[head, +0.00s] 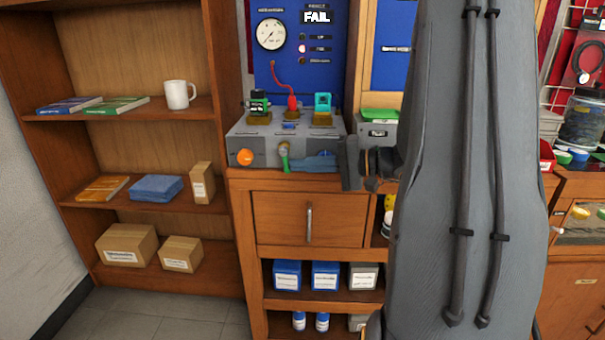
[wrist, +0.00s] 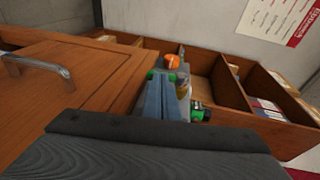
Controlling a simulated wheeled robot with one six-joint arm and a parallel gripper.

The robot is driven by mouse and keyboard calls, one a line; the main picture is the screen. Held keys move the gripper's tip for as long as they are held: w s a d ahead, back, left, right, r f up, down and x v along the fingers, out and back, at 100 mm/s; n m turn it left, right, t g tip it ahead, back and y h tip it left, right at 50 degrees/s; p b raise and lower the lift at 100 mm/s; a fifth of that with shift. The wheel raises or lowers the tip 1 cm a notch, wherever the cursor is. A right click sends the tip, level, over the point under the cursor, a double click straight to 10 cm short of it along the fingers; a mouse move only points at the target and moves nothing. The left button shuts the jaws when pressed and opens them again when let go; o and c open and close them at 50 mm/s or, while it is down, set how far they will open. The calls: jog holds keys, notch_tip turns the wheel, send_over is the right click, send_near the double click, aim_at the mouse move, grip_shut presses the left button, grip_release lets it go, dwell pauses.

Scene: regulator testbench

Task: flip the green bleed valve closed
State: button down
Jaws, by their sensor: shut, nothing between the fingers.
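The green bleed valve (head: 284,151) is on the front of the grey test box (head: 258,131), right of an orange knob (head: 245,157). Its small handle looks upright in the head view; its exact setting is hard to tell. My gripper (head: 295,163) reaches in from the right, low along the box front. Its blue fingers are shut and empty, with the tips close beside the valve. In the wrist view, my gripper (wrist: 162,82) has its tips next to the green handle (wrist: 152,75), partly covering it. I cannot tell whether they touch.
A green-topped regulator (head: 258,102) and a teal one (head: 323,102) stand on the box, with a red hose fitting (head: 292,103) between. A gauge panel (head: 300,70) behind reads FAIL. A drawer (head: 285,219) lies below; shelves (head: 150,108) stand left.

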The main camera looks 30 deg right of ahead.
jog(key=shift+w+a+f+t+y+b, duration=0.15)
jog(key=shift+a+f+t+y+b, duration=0.2)
jog(key=shift+b, duration=0.5)
jog(key=shift+f, duration=0.1)
jog(key=f+v, duration=0.1)
jog(key=v, duration=1.3)
jog(key=shift+b, duration=0.3)
